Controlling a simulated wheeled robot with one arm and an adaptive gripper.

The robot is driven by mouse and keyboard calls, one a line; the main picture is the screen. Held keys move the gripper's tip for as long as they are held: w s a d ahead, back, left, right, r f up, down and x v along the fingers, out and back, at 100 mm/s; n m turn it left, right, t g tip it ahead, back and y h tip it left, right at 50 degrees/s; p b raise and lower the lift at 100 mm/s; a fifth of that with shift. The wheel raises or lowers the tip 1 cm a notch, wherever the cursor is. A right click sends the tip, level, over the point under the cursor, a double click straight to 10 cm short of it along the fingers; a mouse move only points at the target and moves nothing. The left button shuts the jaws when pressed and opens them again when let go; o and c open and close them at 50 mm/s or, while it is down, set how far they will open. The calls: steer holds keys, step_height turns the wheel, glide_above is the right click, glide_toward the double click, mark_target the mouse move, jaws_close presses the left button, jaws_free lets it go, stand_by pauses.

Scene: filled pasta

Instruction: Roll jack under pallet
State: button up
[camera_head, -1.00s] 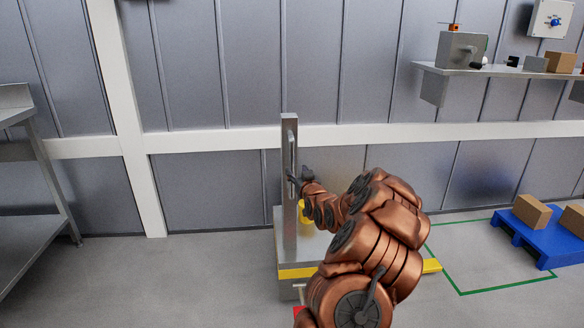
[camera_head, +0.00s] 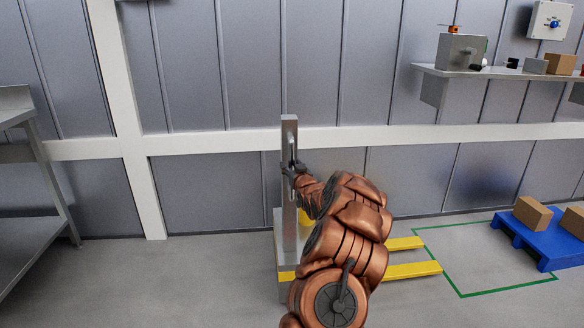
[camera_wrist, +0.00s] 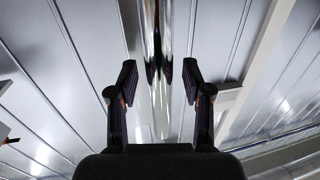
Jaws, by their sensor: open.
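The jack stands on the floor in the head view, with a grey upright post (camera_head: 289,135), a grey base and two yellow forks (camera_head: 412,271) pointing right. My arm hides much of its base. The blue pallet (camera_head: 548,245) lies at the far right with cardboard boxes (camera_head: 531,212) on it, apart from the fork tips. My gripper (camera_head: 293,170) is at the post's handle. In the wrist view my gripper (camera_wrist: 159,80) is open, its fingers on either side of a shiny upright bar (camera_wrist: 158,105). I cannot tell whether either finger touches it.
A green outline (camera_head: 508,289) marks bare floor between the forks and the pallet. A metal table (camera_head: 35,200) stands at the left. A wall shelf (camera_head: 500,72) with a grey machine and boxes is at the upper right. The grey panelled wall runs close behind the jack.

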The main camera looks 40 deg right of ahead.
jaws_close()
stand_by(0.3)
stand_by(0.3)
